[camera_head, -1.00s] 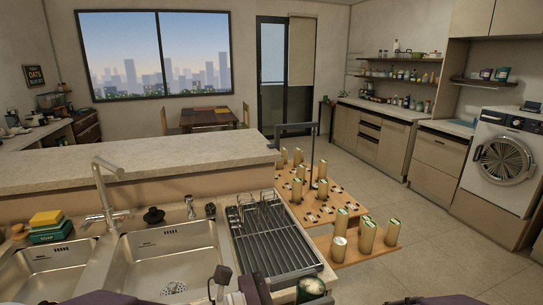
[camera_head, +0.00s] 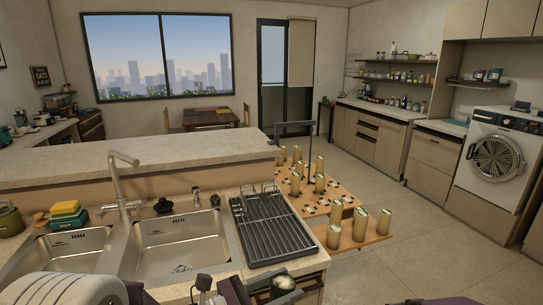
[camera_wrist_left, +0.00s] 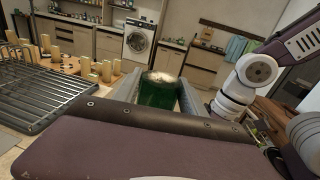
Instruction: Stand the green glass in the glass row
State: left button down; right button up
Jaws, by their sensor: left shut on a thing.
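The green glass (camera_wrist_left: 158,93) is between the jaws of my left gripper (camera_wrist_left: 160,88) in the left wrist view. In the head view the glass (camera_head: 283,283) shows at the bottom edge, in front of the drying rack, with my left gripper (camera_head: 272,291) shut on it. The dark wire rack (camera_head: 270,231) stands on the counter right of the sink. A few clear glasses (camera_head: 264,200) stand in a row at its back edge; the front of the rack is empty. My right gripper is not in view.
The sink (camera_head: 180,243) with its tall faucet (camera_head: 118,185) lies left of the rack. A raised counter ledge (camera_head: 140,160) runs behind. A low wooden board (camera_head: 335,205) with several upright pale cylinders (camera_head: 361,222) stands beyond the rack to the right.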

pick_arm(q)
jog(key=w+a+f+n+t+y, duration=0.2)
jog(key=w+a+f+n+t, duration=0.15)
jog(key=a+f, duration=0.4)
jog(key=s+a+f+n+t+y+p, duration=0.1)
jog(key=s+a+f+t+y, duration=0.1)
jog(key=a+f, duration=0.4)
jog(key=s+a+f+n+t+y+p, duration=0.2)
jog(key=a+f+y, duration=0.1)
jog(key=a+f, duration=0.4)
jog(key=shift+s+a+f, duration=0.3)
jog(key=shift+s+f, duration=0.1)
jog(key=shift+f, duration=0.2)
jog(key=shift+r, duration=0.1)
